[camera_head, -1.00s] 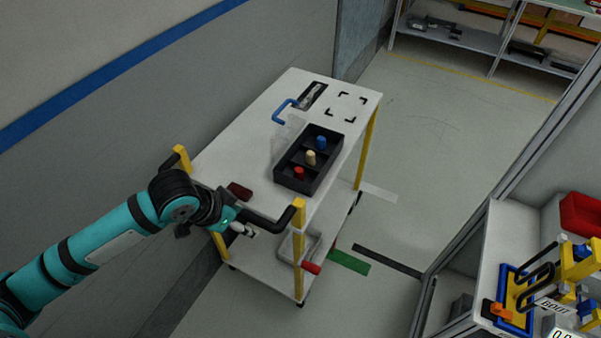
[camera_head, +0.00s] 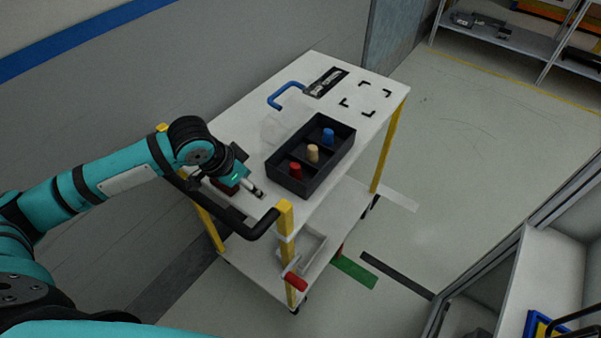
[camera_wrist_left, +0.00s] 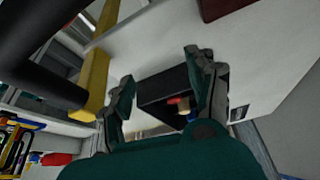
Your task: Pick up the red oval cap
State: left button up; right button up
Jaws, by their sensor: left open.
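The red cap (camera_head: 295,170) stands in the nearest compartment of a black divided tray (camera_head: 277,173) on the white cart top. It looks small and partly hidden in the left wrist view (camera_wrist_left: 176,101), where the tray (camera_wrist_left: 160,86) shows between my fingers. A beige cap (camera_head: 313,153) and a blue cap (camera_head: 328,135) stand in the other compartments. My left gripper (camera_head: 258,193) is open and empty over the near end of the cart, to the left of the tray and apart from the red cap. Its spread fingers show in the left wrist view (camera_wrist_left: 160,68). My right gripper is not visible.
A dark red block (camera_head: 226,187) lies beside my left gripper, partly covered by it. The cart's black handle (camera_head: 262,225) and yellow posts (camera_head: 286,246) edge the near end. A blue handle (camera_head: 285,93) stands at the back. A clear object (camera_head: 273,130) is left of the tray.

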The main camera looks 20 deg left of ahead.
pick_arm(q)
jog(key=p, duration=0.3)
send_over(295, 166)
jog(key=s+a, duration=0.2)
jog(key=s, duration=0.1)
jog(key=shift+s+r, duration=0.15)
jog(key=shift+w+d, duration=0.25)
jog(key=shift+w, duration=0.25)
jog(key=shift+w+d, duration=0.2)
jog(key=shift+w, duration=0.1)
jog(key=p+x, duration=0.1)
jog(key=x, duration=0.4)
jog(key=shift+s, duration=0.15)
jog(key=shift+c, duration=0.6)
jog(key=c, duration=0.9)
jog(key=shift+o, duration=0.2)
